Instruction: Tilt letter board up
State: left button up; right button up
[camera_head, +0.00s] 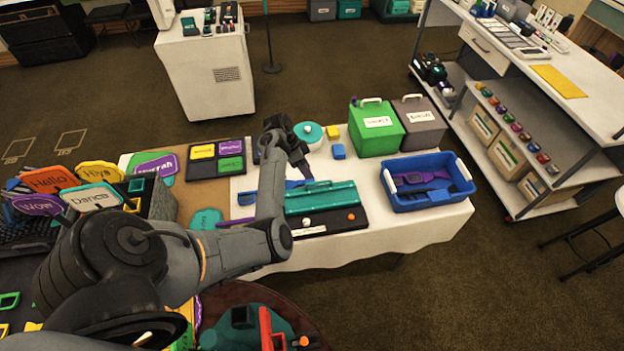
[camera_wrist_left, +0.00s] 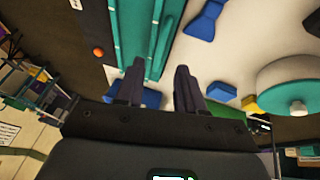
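The teal ribbed board (camera_head: 320,198), which looks like the letter board, lies about flat on a black base (camera_head: 345,219) on the white table. The base has a white and an orange knob along its near side. My left gripper (camera_head: 304,174) is just behind the board's far edge, pointing down. In the left wrist view the two dark fingers (camera_wrist_left: 160,68) are apart with nothing held between them. The teal board (camera_wrist_left: 128,30) runs past the fingertips there; I cannot tell whether they touch it. My right gripper is in neither view.
A teal round object (camera_head: 309,133) and blue and yellow blocks stand behind the board. A green box (camera_head: 376,128), a grey box (camera_head: 419,125) and a blue bin (camera_head: 428,200) stand to the right. A black board with coloured tiles (camera_head: 215,176) lies to the left.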

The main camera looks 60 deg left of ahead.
aim_at(321, 195)
pick_arm(q)
jog(key=shift+b+x, duration=0.35)
jog(key=shift+x, duration=2.55)
jog(key=shift+c, duration=0.3)
grip_shut()
